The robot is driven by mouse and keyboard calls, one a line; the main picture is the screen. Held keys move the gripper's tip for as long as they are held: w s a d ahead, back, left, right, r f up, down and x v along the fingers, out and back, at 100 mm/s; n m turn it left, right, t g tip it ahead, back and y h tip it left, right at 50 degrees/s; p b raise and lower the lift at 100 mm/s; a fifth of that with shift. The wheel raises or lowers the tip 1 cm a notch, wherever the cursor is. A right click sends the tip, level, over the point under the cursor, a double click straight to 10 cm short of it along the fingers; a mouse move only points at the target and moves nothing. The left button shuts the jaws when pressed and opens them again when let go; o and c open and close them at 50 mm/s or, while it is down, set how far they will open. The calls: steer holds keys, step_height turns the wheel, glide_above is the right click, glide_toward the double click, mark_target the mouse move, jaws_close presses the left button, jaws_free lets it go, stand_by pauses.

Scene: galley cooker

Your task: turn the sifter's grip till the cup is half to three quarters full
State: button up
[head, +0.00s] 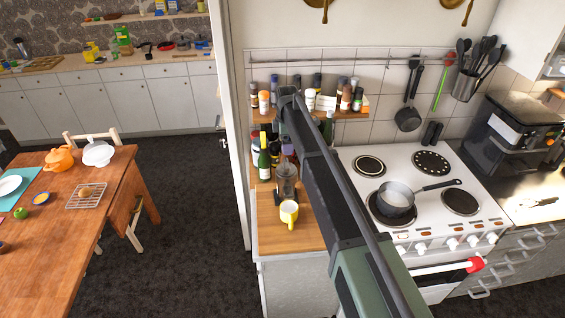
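A yellow cup (289,213) stands upright on the wooden worktop (272,236) left of the cooker. Its inside looks pale, but the fill level is too small to make out. A grey, see-through cylinder with a dark side part, which looks like the sifter (286,181), shows just behind and above the cup. I cannot tell whether it stands on the worktop or is held over the cup. My arm reaches in from the lower right and ends above this spot. My gripper's fingers cannot be made out, so their state and any hold on the sifter are unclear.
Bottles and a spice shelf (345,116) crowd the wall behind. The cooker (413,222) on the right carries a saucepan (396,197). A dark coffee machine (505,140) stands farther right. The worktop's front is clear. A dining table (118,180) is at far left.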

mark_target(286, 163)
step_height(286, 163, down, 10)
steer(key=b, duration=0.9)
steer(key=shift+f+b, duration=0.25)
steer(key=shift+b, duration=0.15)
steer(key=shift+r, duration=0.1)
steer(key=shift+d+r, duration=0.1)
steer(key=c, duration=0.9)
steer(key=shift+c, duration=0.2)
steer(key=shift+m, duration=0.3)
